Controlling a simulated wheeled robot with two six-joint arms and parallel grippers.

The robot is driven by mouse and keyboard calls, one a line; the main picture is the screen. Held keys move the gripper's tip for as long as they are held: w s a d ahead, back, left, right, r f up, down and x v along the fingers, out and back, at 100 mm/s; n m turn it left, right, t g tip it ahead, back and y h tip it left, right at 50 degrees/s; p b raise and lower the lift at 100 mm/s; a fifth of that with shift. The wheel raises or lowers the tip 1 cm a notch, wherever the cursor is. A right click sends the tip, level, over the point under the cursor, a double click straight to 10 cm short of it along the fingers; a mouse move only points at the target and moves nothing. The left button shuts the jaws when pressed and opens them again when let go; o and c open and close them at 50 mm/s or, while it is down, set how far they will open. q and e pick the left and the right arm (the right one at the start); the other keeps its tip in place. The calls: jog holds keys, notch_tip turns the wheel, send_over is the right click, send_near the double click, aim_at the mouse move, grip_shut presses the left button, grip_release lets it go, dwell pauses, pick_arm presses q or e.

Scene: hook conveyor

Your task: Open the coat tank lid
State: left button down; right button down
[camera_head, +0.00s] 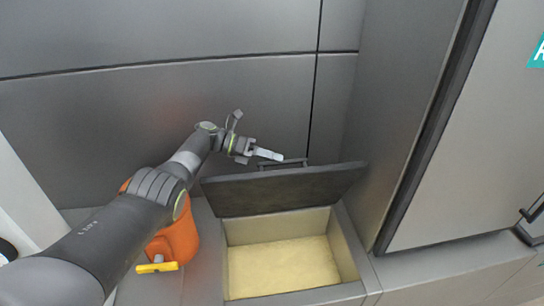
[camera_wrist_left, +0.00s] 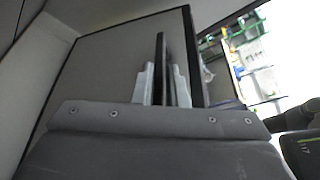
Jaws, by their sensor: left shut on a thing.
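The coat tank (camera_head: 347,252) is a grey box set in the bench, with a pale yellow fill inside. Its dark grey lid (camera_head: 285,190) stands tilted up along the back edge, so the tank is open to view. My left gripper (camera_head: 281,157) is at the lid's top edge, shut on the dark bar handle (camera_head: 297,164). In the left wrist view the fingers (camera_wrist_left: 160,85) stand on either side of a dark upright bar, with the lid panel (camera_wrist_left: 100,70) behind. My right gripper is not seen.
An orange container (camera_head: 178,238) with a yellow handle (camera_head: 157,267) stands left of the tank, partly behind my left arm. Grey wall panels rise behind, and a tall grey cabinet (camera_head: 440,130) stands close on the right. The wrist view shows shelves with coloured bins (camera_wrist_left: 248,55).

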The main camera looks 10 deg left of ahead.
pick_arm(q)
jog(key=shift+a+f, duration=0.15)
jog(key=shift+f, duration=0.35)
jog(key=c, duration=1.6)
grip_release()
jog(key=shift+o, duration=0.6)
jog(key=shift+w+f, duration=0.1)
jog(key=shift+w, duration=0.15)
jog(key=shift+r, duration=0.2)
jog(key=b+v, duration=0.3)
jog(key=v, duration=0.9)
